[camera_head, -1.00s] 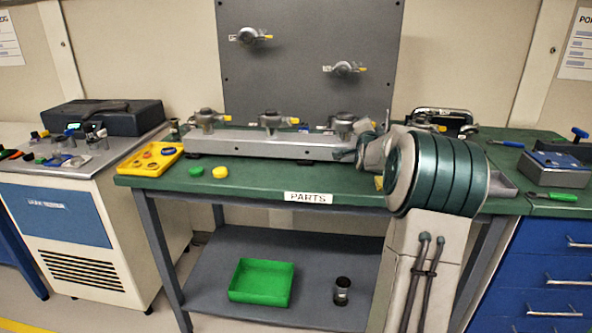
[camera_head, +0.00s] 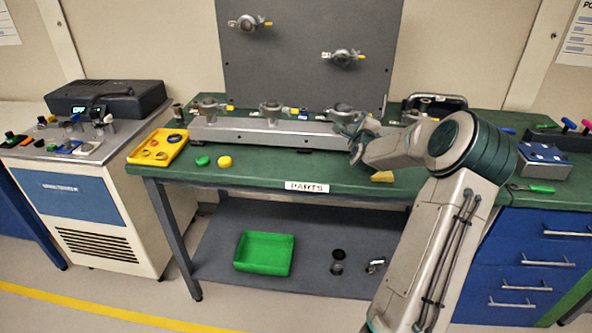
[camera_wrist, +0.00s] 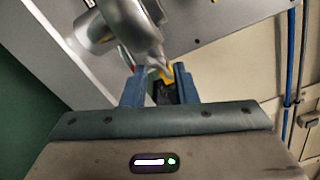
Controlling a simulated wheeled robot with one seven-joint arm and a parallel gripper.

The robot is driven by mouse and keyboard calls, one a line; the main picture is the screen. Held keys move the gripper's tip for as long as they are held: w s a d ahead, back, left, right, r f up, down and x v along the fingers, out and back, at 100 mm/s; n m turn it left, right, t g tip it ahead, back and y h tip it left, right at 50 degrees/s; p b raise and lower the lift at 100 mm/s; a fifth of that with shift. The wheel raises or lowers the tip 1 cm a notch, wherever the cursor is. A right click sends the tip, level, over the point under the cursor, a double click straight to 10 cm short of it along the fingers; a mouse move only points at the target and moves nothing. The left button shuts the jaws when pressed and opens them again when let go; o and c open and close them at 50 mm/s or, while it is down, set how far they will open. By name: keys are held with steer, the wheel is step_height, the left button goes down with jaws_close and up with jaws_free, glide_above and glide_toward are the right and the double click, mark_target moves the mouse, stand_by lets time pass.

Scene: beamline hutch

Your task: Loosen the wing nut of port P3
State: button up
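Three metal ports with clamps stand along the grey manifold bar (camera_head: 255,132) on the bench; port numbers are unreadable. The rightmost bar port (camera_head: 342,113) is the one nearest my gripper (camera_head: 352,132), which is small and partly hidden by my arm in the head view. In the wrist view, a rounded metal port body (camera_wrist: 125,28) with a clamp (camera_wrist: 152,60) and a yellow tag (camera_wrist: 169,74) lies just beyond my gripper (camera_wrist: 160,77). Its blue fingers stand apart, with the clamp end and tag at the gap. Contact with the fingers cannot be told.
Two more ports sit on the upright grey panel (camera_head: 300,70). A yellow tray (camera_head: 158,148) with rings stands left on the bench, near green (camera_head: 202,161) and yellow (camera_head: 224,162) caps. A green bin (camera_head: 264,253) is on the lower shelf.

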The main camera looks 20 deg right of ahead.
steer(key=s+a+m, duration=0.3)
steer(key=s+a, duration=0.4)
steer(key=s, duration=0.5)
steer(key=w+a+f+n+g+y+p, duration=0.1)
steer(key=a+n+y, duration=0.2)
steer(key=a+n, duration=0.25)
steer(key=w+a+f+n+g+y, duration=0.1)
steer(key=w+a+f+n+y, duration=0.1)
steer(key=a+n, duration=0.3)
steer(key=s+a+n+g+y, duration=0.1)
steer(key=s+a+n+g, duration=0.1)
steer(key=a, duration=0.4)
steer(key=s+a+n+g+y, duration=0.1)
steer(key=s+a+n+g, duration=0.1)
steer(key=s+a+n, duration=0.2)
steer(key=shift+s+a+n+p, duration=0.15)
steer(key=shift+a+n+p, duration=0.15)
steer(key=shift+a+n, duration=0.75)
steer(key=shift+d, duration=0.1)
